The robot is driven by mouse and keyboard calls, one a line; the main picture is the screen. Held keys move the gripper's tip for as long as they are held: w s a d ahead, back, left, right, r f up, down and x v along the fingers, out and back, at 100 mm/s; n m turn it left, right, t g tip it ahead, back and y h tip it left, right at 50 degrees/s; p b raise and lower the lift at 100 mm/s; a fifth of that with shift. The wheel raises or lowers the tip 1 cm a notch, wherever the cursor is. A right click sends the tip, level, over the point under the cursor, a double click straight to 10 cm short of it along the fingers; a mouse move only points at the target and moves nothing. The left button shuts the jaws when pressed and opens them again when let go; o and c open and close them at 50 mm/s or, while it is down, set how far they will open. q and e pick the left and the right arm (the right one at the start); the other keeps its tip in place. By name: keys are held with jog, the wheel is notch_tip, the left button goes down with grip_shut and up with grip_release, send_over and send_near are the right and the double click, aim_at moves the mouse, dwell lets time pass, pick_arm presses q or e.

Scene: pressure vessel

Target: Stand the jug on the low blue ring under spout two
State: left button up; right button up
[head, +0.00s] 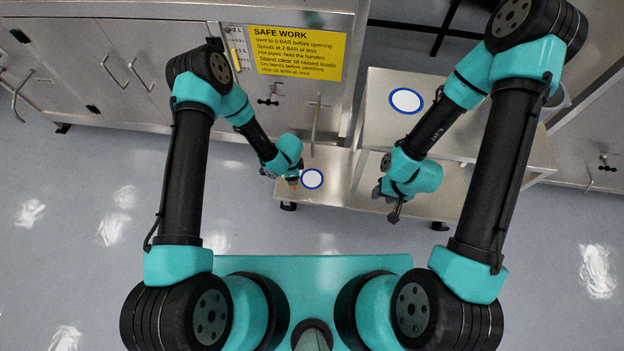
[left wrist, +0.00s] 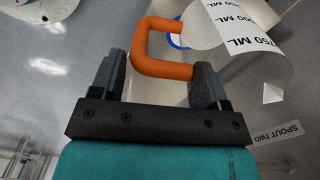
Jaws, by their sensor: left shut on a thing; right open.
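The jug (left wrist: 243,32) shows in the left wrist view as a white surface with millilitre marks and an orange handle (left wrist: 165,70). My left gripper (left wrist: 158,76) has its fingers on both sides of that handle. In the head view my left gripper (head: 292,181) is at the low step, with a bit of orange at its tip; I cannot make out the jug's body there. The low blue ring (head: 312,179), with a white middle, lies just right of that gripper. Whether the jug touches the step is unclear. My right gripper (head: 394,211) is open and empty, farther right.
A second blue ring (head: 406,100) lies on the higher step. A thin spout pipe (head: 315,125) stands out above the low step. A yellow safety sign (head: 290,52) is on the steel front. A spout two label (left wrist: 278,133) shows in the left wrist view.

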pick_arm(q)
jog(key=s+d+f+m, duration=0.1)
jog(key=s+d+f, duration=0.2)
jog(key=s, duration=0.3)
jog(key=s+d+f+m, duration=0.2)
jog(key=s+d+f, duration=0.2)
jog(key=s, duration=0.3)
jog(key=shift+f+m, duration=0.3)
jog(key=shift+f, duration=0.55)
jog(key=w+f, duration=0.1)
jog(key=w, duration=1.4)
jog(key=shift+w+a+f, duration=0.15)
jog(key=shift+w+f, duration=0.05)
jog(key=shift+w, duration=0.1)
jog(key=shift+w+f, duration=0.15)
jog(key=shift+f, duration=0.75)
jog(key=shift+w+f, duration=0.1)
jog(key=shift+f, duration=0.9)
